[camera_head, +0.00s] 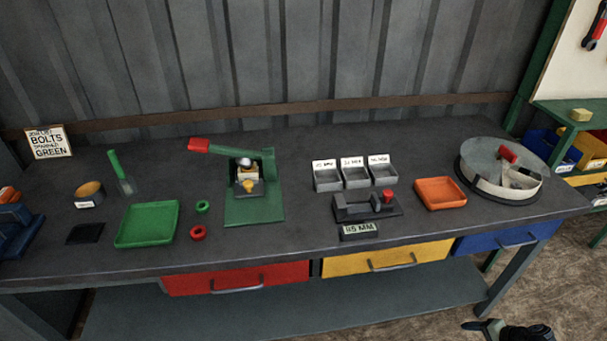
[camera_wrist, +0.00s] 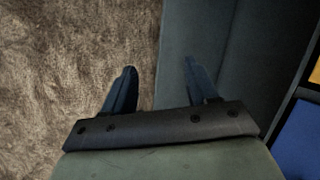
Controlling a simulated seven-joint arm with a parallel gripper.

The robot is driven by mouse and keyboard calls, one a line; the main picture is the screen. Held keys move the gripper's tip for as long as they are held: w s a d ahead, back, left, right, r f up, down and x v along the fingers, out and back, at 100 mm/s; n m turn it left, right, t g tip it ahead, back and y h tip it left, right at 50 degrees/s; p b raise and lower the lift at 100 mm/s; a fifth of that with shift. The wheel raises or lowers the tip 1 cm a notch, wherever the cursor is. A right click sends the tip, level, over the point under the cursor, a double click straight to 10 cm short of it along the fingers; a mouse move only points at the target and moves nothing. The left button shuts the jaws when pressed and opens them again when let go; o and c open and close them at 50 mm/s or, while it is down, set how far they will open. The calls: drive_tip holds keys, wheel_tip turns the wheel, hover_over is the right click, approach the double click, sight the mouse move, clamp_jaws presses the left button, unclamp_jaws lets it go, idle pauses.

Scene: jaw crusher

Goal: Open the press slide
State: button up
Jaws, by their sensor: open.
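The green press (camera_head: 254,190) stands on the workbench left of centre in the head view. Its lever has a red grip (camera_head: 199,145) and points left. I cannot tell how far the slide sits in. My gripper (camera_wrist: 160,66) is open and empty in the wrist view, above the floor and a grey shelf edge. In the head view part of it shows at the bottom right, far from the press and in front of the bench.
A green tray (camera_head: 147,224) and a red ring (camera_head: 197,232) lie left of the press. A dark fixture with a red knob (camera_head: 388,195) and an orange tray (camera_head: 440,193) lie to its right. Red (camera_head: 236,279), yellow (camera_head: 386,259) and blue (camera_head: 507,236) drawers line the bench front.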

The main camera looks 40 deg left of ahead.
drive_tip(key=w+d+r+m+t+y, duration=0.1)
drive_tip(key=w+d+r+t+y, duration=0.15)
drive_tip(key=w+r, duration=0.95)
drive_tip(key=w+d+r+t+y, duration=0.1)
drive_tip(key=w+d+r+t, duration=0.3)
drive_tip(key=w+r, duration=0.75)
drive_tip(key=w+a+r+n+g+y, duration=0.1)
drive_tip(key=a+r+n, duration=0.1)
drive_tip(key=a+r, duration=0.8)
drive_tip(key=w+a+r+n+g+y, duration=0.1)
drive_tip(key=w+a+r+n, duration=0.1)
drive_tip(key=a+r, duration=0.8)
drive_tip(key=s+a+r+n+g+h, duration=0.15)
drive_tip(key=s+a, duration=0.25)
drive_tip(key=a, duration=0.7)
drive_tip(key=s+a+n+g+h, duration=0.1)
drive_tip(key=s+a+g+h, duration=0.15)
drive_tip(key=a, duration=0.85)
drive_tip(key=s+a+r+n+g+h, duration=0.1)
drive_tip(key=s+a+n+g, duration=0.3)
drive_tip(key=a, duration=0.7)
drive_tip(key=t+h, duration=0.2)
drive_tip(key=h, duration=0.5)
approach(248, 182)
drive_tip(key=shift+n, duration=0.25)
wheel_tip(248, 182, down, 8)
drive_tip(key=shift+a+f, duration=0.15)
drive_tip(key=shift+f, duration=0.05)
